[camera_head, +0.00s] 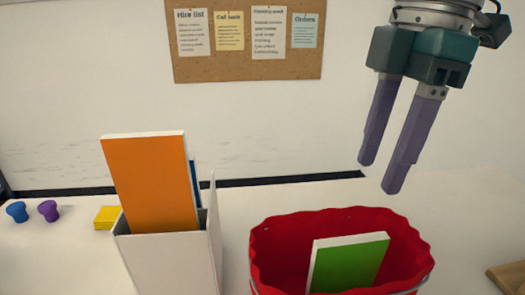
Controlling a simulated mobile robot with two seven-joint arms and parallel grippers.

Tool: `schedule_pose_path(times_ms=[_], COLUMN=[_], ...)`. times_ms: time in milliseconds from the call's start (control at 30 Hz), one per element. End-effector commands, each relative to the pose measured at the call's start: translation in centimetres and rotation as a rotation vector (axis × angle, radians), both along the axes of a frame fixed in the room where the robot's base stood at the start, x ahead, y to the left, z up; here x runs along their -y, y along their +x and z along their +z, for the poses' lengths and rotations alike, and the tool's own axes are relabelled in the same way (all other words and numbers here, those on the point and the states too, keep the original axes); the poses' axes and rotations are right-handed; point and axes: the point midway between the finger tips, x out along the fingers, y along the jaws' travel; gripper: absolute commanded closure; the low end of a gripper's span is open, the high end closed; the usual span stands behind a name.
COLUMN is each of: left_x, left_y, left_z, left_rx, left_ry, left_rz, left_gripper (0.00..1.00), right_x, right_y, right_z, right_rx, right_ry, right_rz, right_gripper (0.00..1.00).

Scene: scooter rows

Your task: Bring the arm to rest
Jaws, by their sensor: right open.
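My right gripper (379,177) hangs in the upper right of the head view with its two purple fingers pointing down. It is open, with nothing between the fingers. It is above and behind the right part of a red bucket, apart from it. My left gripper is not in view.
The red bucket (276,262) with a wavy rim holds a green book (345,264). A white holder (165,262) holds an orange book (150,184) and a blue one (193,184). Blue (17,211) and purple (48,210) knobs and a yellow block (107,217) lie left.

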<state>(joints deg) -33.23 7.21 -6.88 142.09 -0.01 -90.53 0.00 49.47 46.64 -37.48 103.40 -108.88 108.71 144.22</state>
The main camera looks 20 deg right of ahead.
Motion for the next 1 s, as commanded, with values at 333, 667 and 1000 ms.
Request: schedule_pose_path(times_ms=[333,667,1000], left_x=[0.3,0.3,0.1], left_y=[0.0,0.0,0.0], left_z=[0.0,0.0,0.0], left_rx=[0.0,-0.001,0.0], left_ry=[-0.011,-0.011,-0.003], left_rz=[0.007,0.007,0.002], left_gripper=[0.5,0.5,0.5], right_x=[-10.0,-22.8,-7.3], right_y=[-0.7,-1.0,6.4], right_z=[0.0,15.4,10.7], right_rx=[0.122,0.866,1.265], right_ry=[0.399,1.44,1.143], right_rz=[0.298,0.278,-0.917], right_gripper=[0.47,0.47,0.47])
